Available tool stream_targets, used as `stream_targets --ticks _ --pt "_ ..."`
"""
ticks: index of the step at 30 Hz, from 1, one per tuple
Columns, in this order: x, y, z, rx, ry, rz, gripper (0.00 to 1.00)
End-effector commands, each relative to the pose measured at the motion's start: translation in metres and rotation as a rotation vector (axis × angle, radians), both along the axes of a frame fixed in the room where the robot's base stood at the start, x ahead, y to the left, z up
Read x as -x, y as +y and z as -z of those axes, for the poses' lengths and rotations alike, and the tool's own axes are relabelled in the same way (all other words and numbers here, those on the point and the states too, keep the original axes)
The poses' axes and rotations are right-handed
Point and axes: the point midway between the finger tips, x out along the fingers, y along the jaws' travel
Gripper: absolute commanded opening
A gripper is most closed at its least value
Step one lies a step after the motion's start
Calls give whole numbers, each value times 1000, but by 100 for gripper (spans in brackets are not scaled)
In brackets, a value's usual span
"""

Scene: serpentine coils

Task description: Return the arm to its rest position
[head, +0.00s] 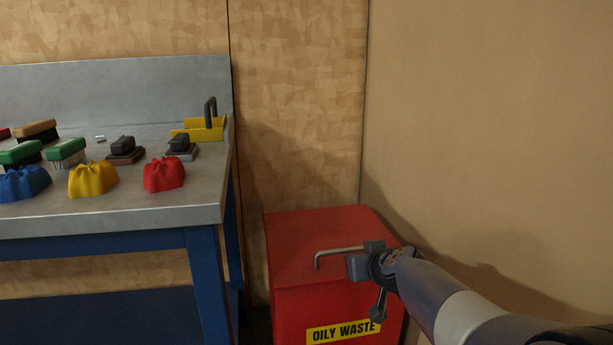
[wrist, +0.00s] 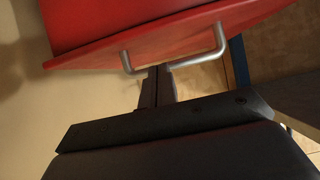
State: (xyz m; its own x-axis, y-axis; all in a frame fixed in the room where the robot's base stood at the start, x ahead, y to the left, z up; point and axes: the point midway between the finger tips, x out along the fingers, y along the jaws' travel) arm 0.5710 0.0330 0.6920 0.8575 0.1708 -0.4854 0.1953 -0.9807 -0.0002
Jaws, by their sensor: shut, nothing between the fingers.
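My arm reaches in from the lower right in the head view. My gripper (head: 358,266) is at the right end of a grey bar handle (head: 332,251) on the red oily waste bin (head: 300,235). The bin's lid looks closed in the head view. In the wrist view the dark fingers of my gripper (wrist: 158,76) are together with nothing between them. Their tips are right by the bent metal handle (wrist: 198,60) on the red bin (wrist: 170,35). I cannot tell whether they touch it.
A steel-topped workbench (head: 125,222) with blue legs stands left of the bin. It holds a red cloth (head: 164,175), a yellow cloth (head: 92,179), a blue cloth (head: 24,184) and several brushes. A bare wall (head: 490,120) is close on the right.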

Motion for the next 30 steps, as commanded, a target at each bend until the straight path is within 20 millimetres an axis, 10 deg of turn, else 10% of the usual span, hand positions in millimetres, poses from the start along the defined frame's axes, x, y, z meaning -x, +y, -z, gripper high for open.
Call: stream_targets --ticks 19,30 --pt "2 0 13 0 -1 0 0" --pt "4 -3 -23 1 -2 2 0"
